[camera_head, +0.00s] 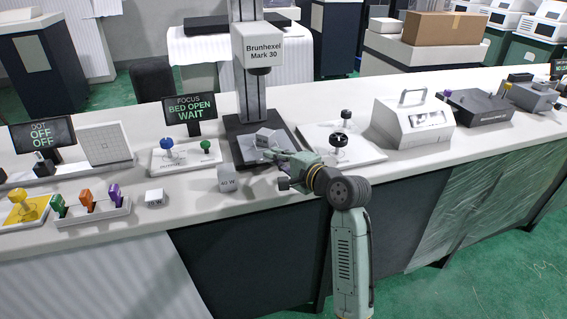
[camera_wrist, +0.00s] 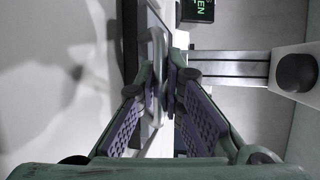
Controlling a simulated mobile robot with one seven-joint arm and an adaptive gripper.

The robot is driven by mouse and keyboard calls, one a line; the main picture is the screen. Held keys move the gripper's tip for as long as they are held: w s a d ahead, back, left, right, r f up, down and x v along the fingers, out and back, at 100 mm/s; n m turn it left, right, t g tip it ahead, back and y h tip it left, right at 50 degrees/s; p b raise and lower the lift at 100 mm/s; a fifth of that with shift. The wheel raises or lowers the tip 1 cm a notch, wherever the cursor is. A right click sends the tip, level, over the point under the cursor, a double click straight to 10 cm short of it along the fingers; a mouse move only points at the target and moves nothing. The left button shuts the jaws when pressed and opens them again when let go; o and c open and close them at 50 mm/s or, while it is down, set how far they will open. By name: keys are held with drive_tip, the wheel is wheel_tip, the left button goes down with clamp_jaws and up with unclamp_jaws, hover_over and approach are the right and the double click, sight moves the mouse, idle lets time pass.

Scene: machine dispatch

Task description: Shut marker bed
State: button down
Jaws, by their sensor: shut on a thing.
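The marker, labelled "Brunhexel Mark 30" (camera_head: 258,47), has a white head on a dark column (camera_head: 249,98) above a dark base (camera_head: 236,127). A grey bed part (camera_head: 267,138) sits low at the front of the column. The marker's screen (camera_head: 190,115) reads "FOCUS BED OPEN WAIT". My gripper (camera_head: 272,156) is at the front of the bed, partly covering it. In the wrist view, my gripper (camera_wrist: 168,84) has its padded fingers closed around a pale grey bar (camera_wrist: 157,48), which looks like the bed's handle. Its far attachment is hidden.
A pad with blue and green knobs (camera_head: 186,158) stands left of the marker. A small grey block (camera_head: 227,178) sits near the bench's front edge. A white plate with black knobs (camera_head: 365,152) and a white handled case (camera_head: 413,124) stand to the right.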

drive_tip(key=w, duration=0.2)
drive_tip(key=w+a, duration=0.1)
drive_tip(key=w, duration=0.1)
drive_tip(key=shift+a+p, duration=0.1)
drive_tip(key=shift+p, duration=0.25)
drive_tip(key=shift+r, duration=0.15)
drive_tip(key=c, duration=1.8)
unclamp_jaws()
drive_tip(key=shift+w, duration=0.15)
drive_tip(key=shift+o, duration=0.6)
drive_tip(key=shift+f, duration=0.2)
